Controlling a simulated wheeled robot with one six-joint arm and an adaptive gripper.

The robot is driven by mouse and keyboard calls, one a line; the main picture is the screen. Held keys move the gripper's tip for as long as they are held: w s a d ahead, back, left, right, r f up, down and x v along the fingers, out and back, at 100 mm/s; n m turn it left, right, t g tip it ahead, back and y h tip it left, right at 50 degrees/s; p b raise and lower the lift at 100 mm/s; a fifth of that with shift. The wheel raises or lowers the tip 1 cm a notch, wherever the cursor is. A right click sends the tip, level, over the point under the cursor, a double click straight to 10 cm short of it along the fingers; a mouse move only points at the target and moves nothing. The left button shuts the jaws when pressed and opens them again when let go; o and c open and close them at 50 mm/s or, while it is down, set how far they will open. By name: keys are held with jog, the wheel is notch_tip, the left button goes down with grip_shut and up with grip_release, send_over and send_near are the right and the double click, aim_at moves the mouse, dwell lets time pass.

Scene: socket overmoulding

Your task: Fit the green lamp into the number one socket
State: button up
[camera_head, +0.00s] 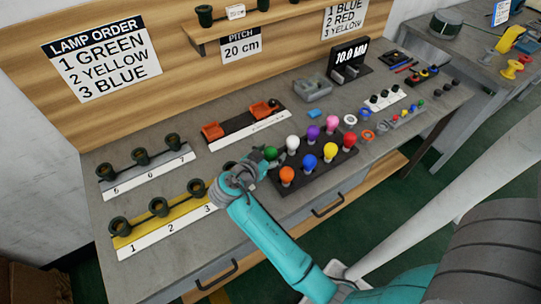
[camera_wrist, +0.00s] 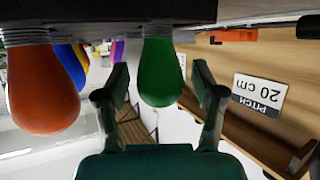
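The green lamp (camera_head: 270,153) stands in the dark lamp holder (camera_head: 316,173), at its left end beside an orange lamp (camera_head: 287,175). In the wrist view, which looks inverted, the green lamp (camera_wrist: 160,70) hangs between the two fingers of my gripper (camera_wrist: 162,82). The fingers are apart, with a gap on each side of the bulb. In the head view my gripper (camera_head: 257,163) is at the green lamp, and my wrist partly hides the holder's left end. The number one socket (camera_head: 120,228) is the leftmost on the yellow strip (camera_head: 146,240) and looks empty.
The number two socket (camera_head: 158,207) and number three socket (camera_head: 197,188) stand along the same strip. A grey strip (camera_head: 148,178) with more sockets lies behind. Several other coloured lamps crowd the holder. An orange-blocked fixture (camera_head: 240,130) stands behind it. A sign (camera_head: 102,58) lists green as one.

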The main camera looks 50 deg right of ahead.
jog(key=c, duration=0.8)
jog(key=shift+r, duration=0.1)
